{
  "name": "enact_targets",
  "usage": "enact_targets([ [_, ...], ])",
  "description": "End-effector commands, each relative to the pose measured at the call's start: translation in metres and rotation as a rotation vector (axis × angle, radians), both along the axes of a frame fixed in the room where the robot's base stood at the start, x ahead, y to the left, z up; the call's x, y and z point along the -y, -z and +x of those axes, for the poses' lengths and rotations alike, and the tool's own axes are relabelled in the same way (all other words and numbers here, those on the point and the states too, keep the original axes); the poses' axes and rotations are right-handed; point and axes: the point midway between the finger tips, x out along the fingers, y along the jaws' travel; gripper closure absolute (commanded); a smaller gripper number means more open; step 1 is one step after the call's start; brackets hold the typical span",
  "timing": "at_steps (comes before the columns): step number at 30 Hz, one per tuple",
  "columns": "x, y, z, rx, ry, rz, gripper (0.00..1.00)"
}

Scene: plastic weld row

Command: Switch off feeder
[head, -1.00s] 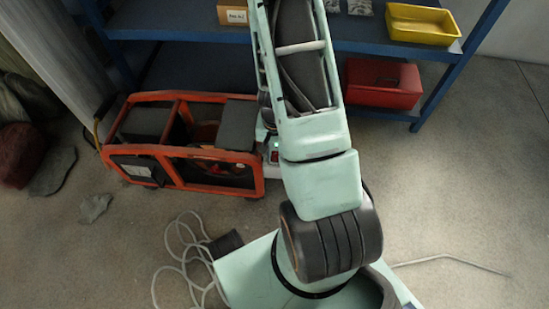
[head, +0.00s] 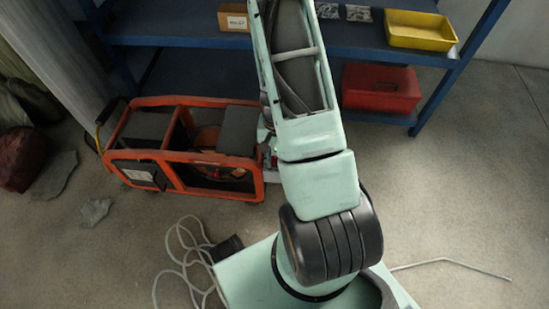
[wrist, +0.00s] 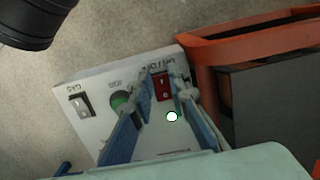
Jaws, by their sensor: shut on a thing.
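A white control panel (wrist: 92,125) fills the middle of the wrist view, beside an orange frame. It carries a black rocker switch (wrist: 83,104) marked GAS, a round green part (wrist: 121,102), a red rocker switch (wrist: 163,88) and a bright white round spot (wrist: 172,117). In the head view my arm hides most of the panel, and my gripper does not show.
The orange cart (head: 187,188) stands left of my arm. A blue shelf (head: 350,47) behind holds a yellow bin (head: 420,30), a cardboard box (head: 233,18) and a red toolbox (head: 381,88). A pale cable (head: 180,262) lies on the floor. The right floor is mostly clear.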

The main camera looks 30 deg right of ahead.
Motion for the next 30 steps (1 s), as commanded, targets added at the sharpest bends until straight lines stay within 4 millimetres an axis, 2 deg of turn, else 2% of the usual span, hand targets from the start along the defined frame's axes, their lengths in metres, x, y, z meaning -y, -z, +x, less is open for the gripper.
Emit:
enact_targets([
  [9,0.0020,-0.0023,0.0050,-0.118,-0.001,0.080,1.00],
  [21,0.0024,-0.0025,0.0048,-0.134,-0.002,0.090,1.00],
  [22,0.0024,-0.0025,0.0048,-0.134,-0.002,0.090,0.83],
  [24,0.0024,-0.0025,0.0048,-0.134,-0.001,0.089,0.77],
  [30,0.0027,-0.0025,0.0044,-0.134,-0.001,0.089,0.77],
])
